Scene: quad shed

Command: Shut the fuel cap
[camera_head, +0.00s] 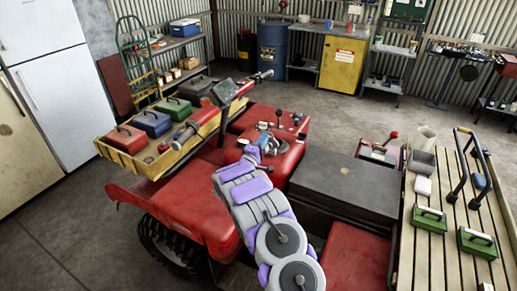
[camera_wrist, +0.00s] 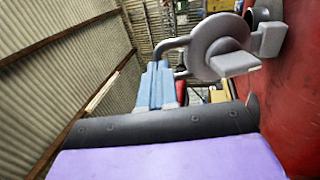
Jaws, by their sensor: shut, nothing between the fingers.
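The fuel cap (camera_wrist: 218,46) is a grey disc with blocky tabs and a bent bar in the wrist view. It stands off the red tank surface (camera_wrist: 297,95), and a dark round part (camera_wrist: 262,14), perhaps the filler neck, shows behind it. In the head view the grey cap (camera_head: 271,146) is small on the red tank, partly hidden by my arm. My gripper (camera_wrist: 158,66) has its blue fingers shut and empty, just left of the cap's bar. Whether they touch it I cannot tell. The gripper also shows at the tank in the head view (camera_head: 263,141).
A yellow front rack (camera_head: 200,131) carries several toolboxes, with the handlebar beside it. A black seat (camera_head: 345,186) lies right of my arm. A slatted rear rack (camera_head: 408,235) holds green boxes and a black handle. Grey floor is open beyond the quad.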

